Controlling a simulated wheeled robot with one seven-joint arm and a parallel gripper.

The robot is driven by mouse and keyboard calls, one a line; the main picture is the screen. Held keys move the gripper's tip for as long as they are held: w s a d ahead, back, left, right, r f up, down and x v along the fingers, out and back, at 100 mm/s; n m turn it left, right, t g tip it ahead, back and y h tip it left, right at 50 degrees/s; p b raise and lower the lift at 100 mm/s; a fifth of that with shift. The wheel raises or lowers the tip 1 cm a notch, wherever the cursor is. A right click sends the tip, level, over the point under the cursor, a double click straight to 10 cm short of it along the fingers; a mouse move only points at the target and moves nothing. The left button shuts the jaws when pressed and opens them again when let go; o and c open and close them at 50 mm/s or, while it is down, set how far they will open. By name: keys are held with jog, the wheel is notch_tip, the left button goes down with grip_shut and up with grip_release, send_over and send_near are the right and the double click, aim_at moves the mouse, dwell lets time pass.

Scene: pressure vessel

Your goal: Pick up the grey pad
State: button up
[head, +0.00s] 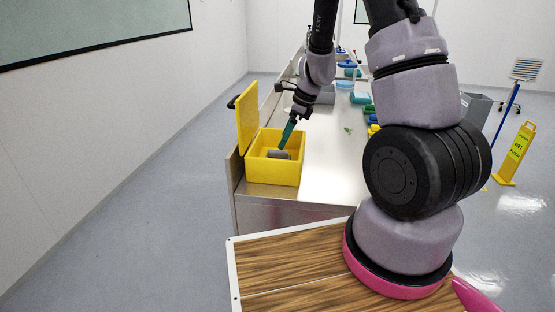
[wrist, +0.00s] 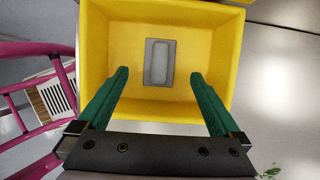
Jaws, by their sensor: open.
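The grey pad (wrist: 159,62) lies flat on the floor of the open yellow box, near its middle. It shows in the head view as a small grey shape (head: 278,154) inside the box. The yellow box (head: 272,174) stands at the near left end of the steel table, its lid raised on the left. My gripper (wrist: 160,82) is open and empty, its two green fingers apart over the box, one on each side of the pad in the picture. In the head view my gripper (head: 285,140) reaches down into the box opening. The fingers do not touch the pad in the wrist view.
The box walls (wrist: 228,60) rise around the pad. The raised lid (head: 247,117) stands beside the box. A yellow wet-floor sign (head: 516,153) stands on the floor at right.

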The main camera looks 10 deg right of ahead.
aim_at(279, 151)
jog(key=x, duration=0.8)
jog(key=shift+s+d, duration=0.1)
jog(key=shift+s, duration=0.05)
jog(key=c, duration=1.5)
notch_tip(279, 151, up, 10)
jog(key=shift+r, duration=0.1)
jog(key=shift+c, duration=0.2)
